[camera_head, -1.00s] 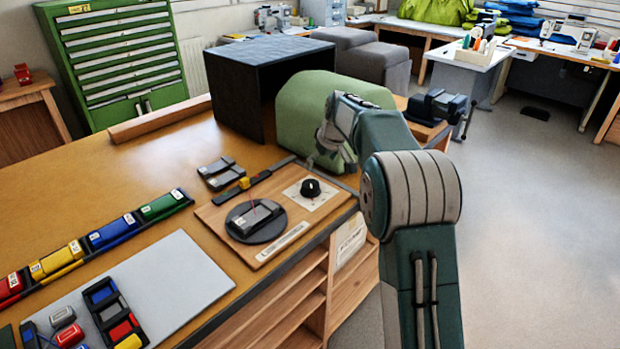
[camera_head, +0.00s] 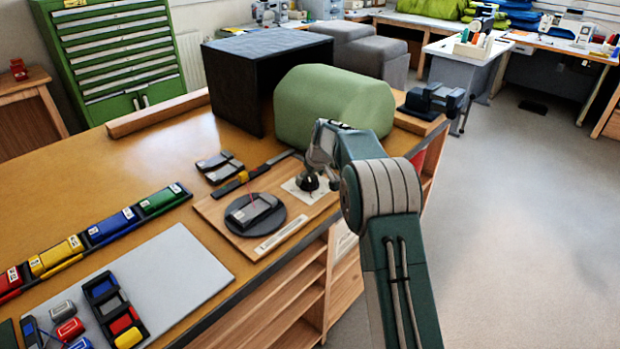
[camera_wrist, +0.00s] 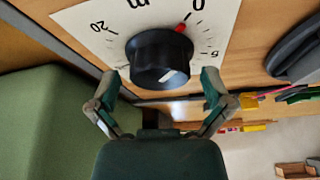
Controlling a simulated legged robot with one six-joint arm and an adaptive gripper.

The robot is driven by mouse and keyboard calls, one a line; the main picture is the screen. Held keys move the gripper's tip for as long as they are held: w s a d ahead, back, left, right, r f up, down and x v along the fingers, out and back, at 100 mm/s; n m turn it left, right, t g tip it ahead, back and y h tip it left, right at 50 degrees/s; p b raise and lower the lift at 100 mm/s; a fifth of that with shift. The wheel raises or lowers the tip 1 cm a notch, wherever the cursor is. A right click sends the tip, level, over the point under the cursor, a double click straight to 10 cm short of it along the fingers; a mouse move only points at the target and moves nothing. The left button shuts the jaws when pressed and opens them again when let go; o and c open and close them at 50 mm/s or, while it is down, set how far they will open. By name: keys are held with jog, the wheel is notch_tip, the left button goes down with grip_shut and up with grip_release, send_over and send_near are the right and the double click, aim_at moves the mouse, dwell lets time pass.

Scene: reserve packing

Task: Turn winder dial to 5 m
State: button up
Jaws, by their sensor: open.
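The winder dial (camera_wrist: 160,56) is a black knob on a white scale plate (camera_wrist: 97,22) in the wrist view. In the head view the dial (camera_head: 308,182) is partly hidden by my gripper (camera_head: 320,170). My gripper (camera_wrist: 160,92) is open, with one finger on each side of the knob's near end. I cannot tell whether the fingers touch it. The winder's round black turntable (camera_head: 238,220) carries a dark rectangular piece on the wooden board (camera_head: 215,212).
A green rounded block (camera_head: 330,105) stands behind my gripper, beside an open black box (camera_head: 235,90). A dark vise (camera_head: 432,100) sits at the bench's right corner.

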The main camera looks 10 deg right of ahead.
jog(key=c, duration=1)
jog(key=shift+c, duration=0.2)
jog(key=shift+s+m, duration=0.1)
jog(key=shift+m, duration=0.2)
jog(key=m+h, duration=0.1)
jog(key=m, duration=0.1)
jog(key=shift+a+f+m, duration=0.1)
jog(key=shift+a+m, duration=0.05)
jog(key=shift+m, duration=0.15)
jog(key=m+h, duration=0.1)
jog(key=m, duration=0.2)
jog(key=shift+a+m, duration=0.1)
jog(key=shift+m, duration=0.2)
jog(key=m+h, duration=0.1)
jog(key=m, duration=0.2)
jog(key=shift+h, duration=0.4)
jog(key=shift+a+f+m+g+h, duration=0.1)
jog(key=shift+m+g+h, duration=0.15)
jog(key=shift+m, duration=0.7)
jog(key=shift+a+m+g+h, duration=0.15)
jog(key=shift+m+h, duration=0.1)
jog(key=shift+m, duration=0.7)
jog(key=shift+d, duration=0.1)
